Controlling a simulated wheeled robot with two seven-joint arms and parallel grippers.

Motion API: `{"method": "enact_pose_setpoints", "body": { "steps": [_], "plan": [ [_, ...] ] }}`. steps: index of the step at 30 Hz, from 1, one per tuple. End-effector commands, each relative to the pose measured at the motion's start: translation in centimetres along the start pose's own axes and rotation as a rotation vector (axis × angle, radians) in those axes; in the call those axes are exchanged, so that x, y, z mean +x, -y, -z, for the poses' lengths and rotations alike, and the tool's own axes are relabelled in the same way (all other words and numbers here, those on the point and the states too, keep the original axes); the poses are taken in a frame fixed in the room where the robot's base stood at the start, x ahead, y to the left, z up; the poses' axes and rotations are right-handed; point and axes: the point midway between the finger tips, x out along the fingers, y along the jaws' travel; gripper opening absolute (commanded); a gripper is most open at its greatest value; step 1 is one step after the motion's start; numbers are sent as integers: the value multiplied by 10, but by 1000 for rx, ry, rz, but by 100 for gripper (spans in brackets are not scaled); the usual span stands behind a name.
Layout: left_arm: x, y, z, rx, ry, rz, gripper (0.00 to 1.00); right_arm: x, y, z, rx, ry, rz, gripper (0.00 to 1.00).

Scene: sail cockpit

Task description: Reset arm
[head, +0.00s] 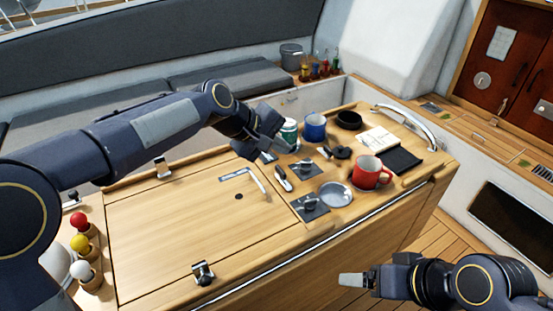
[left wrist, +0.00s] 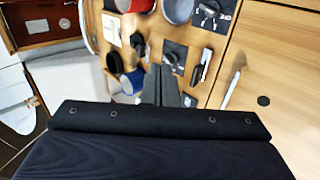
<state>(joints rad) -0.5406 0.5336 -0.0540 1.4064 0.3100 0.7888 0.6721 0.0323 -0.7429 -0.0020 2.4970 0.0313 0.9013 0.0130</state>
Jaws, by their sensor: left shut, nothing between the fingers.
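My left arm reaches in from the left in the head view. Its gripper (head: 274,147) hangs over the cockpit table (head: 170,215), close to a green and white can (head: 289,127). In the left wrist view the two grey fingers (left wrist: 161,86) are together with nothing between them. My right gripper (head: 352,280) is low at the right of the head view, in front of the table and clear of it. Its fingertips look pale, and their gap cannot be made out.
A blue mug (head: 314,128), red mug (head: 368,173), black bowl (head: 349,120), metal dish (head: 335,195), notebook (head: 378,139) and black tablet (head: 404,161) crowd the table's right half. An L-shaped handle (head: 258,180) sits on the mostly clear left half. Colored knobs (head: 82,245) stand at the left edge.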

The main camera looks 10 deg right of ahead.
Motion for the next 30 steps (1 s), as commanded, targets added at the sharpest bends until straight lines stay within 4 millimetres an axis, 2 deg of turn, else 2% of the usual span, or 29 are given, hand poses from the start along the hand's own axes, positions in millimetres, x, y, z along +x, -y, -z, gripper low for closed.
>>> {"method": "enact_pose_setpoints", "body": {
  "steps": [3, 9, 11, 14, 17, 20, 24, 27, 30],
  "plan": [
    [-12, -12, 0, 2, 1, -2, 0, 0, 0, 0, 0, 0, 0, 81],
    [-20, -19, -1, 1, 1, 1, 0, 0, 0, 0, 0, -1, 0, 81],
    [-23, -17, 0, 2, -2, 1, 0, 0, 0, 0, 0, -1, 0, 81],
    [-43, -2, 4, 12, -19, 4, 0, 0, 0, 0, 0, -1, 0, 81],
    [-83, 32, 8, 42, -57, 15, 0, 0, 0, 0, 0, -1, 0, 81],
    [-129, 83, 1, 90, -103, 42, 0, 0, 0, 0, 0, -1, 0, 81],
    [-179, 158, -27, 169, -165, 95, 0, 0, 0, 0, 0, -1, 0, 81],
    [-201, 210, -58, 224, -204, 145, 0, 0, 0, 0, 0, -1, 0, 81],
    [-210, 255, -91, 275, -234, 199, 0, 0, 0, 0, 0, 0, 0, 81]
  ]
}}
